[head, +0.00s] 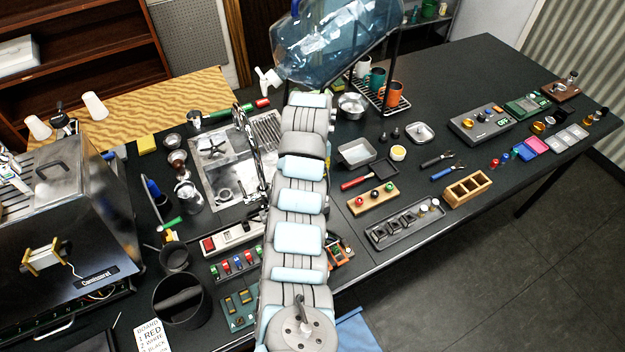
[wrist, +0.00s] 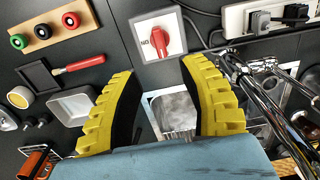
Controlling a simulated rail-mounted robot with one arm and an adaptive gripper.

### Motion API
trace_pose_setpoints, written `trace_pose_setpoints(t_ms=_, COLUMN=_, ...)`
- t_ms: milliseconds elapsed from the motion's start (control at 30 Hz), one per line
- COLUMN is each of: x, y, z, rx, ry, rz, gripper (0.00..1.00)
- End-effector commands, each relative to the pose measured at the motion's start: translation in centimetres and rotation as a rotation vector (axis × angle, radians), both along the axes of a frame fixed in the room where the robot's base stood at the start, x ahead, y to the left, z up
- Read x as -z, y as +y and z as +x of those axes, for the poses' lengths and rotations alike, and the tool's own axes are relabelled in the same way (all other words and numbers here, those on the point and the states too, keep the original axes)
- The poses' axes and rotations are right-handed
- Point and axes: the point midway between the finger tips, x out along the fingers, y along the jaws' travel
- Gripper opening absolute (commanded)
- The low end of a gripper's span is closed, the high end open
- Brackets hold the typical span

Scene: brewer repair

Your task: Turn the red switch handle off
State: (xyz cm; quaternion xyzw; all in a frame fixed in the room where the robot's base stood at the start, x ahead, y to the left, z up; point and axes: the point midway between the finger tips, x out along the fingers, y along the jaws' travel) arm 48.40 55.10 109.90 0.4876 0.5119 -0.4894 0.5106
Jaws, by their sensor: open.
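The red switch handle (wrist: 160,41) sits on a pale square plate with a grey border (wrist: 143,20) at the top middle of the wrist view. A small dark label is left of the handle, too small to read surely. My gripper (wrist: 160,78) has two yellow ribbed fingers with dark inner pads. They are spread wide, with nothing held between them. The switch shows beyond the fingertips, between their lines, apart from both. In the head view my arm covers the middle of the table, and I make out neither the switch nor the fingers there.
A white power strip (wrist: 265,18) with black plugs is right of the switch. Chrome tubing (wrist: 275,100) rises close to the right finger. A wooden block with coloured knobs (wrist: 45,25) and a red-handled pan (wrist: 50,75) lie left.

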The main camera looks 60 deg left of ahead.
Motion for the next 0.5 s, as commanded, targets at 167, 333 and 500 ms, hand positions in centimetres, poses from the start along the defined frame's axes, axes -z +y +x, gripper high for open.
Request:
trace_pose_setpoints(t_ms=167, x=-1.1, y=0.0, z=0.1, rx=0.000, ry=-0.003, rz=0.002, gripper=0.42)
trace_pose_setpoints(t_ms=333, x=-1.5, y=0.0, z=0.0, rx=-0.002, ry=-0.004, rz=0.001, gripper=0.42)
trace_pose_setpoints(t_ms=500, x=-1.5, y=0.0, z=0.0, rx=-0.001, ry=-0.004, rz=0.001, gripper=0.42)
